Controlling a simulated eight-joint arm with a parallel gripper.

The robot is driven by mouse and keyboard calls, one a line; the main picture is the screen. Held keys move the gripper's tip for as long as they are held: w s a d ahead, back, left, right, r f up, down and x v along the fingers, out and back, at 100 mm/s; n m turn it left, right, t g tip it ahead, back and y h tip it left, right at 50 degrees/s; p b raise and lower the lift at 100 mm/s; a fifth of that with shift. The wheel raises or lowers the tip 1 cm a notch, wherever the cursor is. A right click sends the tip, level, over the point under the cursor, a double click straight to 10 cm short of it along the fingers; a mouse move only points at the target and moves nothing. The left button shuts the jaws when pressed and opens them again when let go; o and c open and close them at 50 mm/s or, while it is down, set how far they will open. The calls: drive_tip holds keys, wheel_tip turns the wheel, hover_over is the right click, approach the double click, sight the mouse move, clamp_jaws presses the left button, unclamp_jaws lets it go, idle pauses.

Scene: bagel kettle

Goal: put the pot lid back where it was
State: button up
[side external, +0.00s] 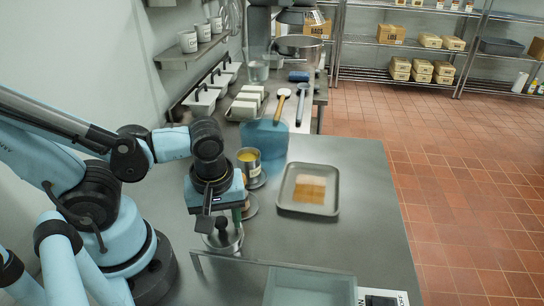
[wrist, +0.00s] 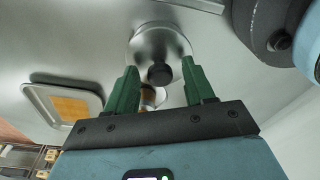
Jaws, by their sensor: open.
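The pot lid (side external: 225,243) is a round silver disc with a black knob (side external: 221,223). It is at the near left of the steel counter, below my gripper, in the side view. In the wrist view the lid (wrist: 150,36) lies beyond my green fingers, and its knob (wrist: 160,74) appears in the gap between them. My gripper (wrist: 159,69) is open, with one finger on each side of the knob and no visible grip on it. I cannot tell whether the fingers touch the knob, or what is under the lid.
A tin with yellow contents (side external: 248,157) stands just behind my gripper. A grey tray with a tan square (side external: 332,184) lies to the right. A blue translucent board (side external: 268,131) is farther back. Counter between is bare.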

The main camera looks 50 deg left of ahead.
sight(223, 237)
wheel_tip(223, 237, up, 12)
drive_tip(key=d, duration=0.1)
drive_tip(key=w+a+f+m+t, duration=0.1)
drive_tip(key=w+a+m+t, duration=0.1)
drive_tip(key=w+m, duration=0.3)
drive_tip(key=w+a+f+m+t+h, duration=0.1)
drive_tip(key=w+a+m+t, duration=0.1)
drive_tip(key=w+m+t, duration=0.2)
drive_tip(key=w+m, duration=0.2)
drive_tip(key=m, duration=0.2)
drive_tip(key=shift+w+f+t, duration=0.2)
drive_tip(key=shift+f+t, duration=0.05)
drive_tip(key=shift+t, duration=0.05)
idle(1.4)
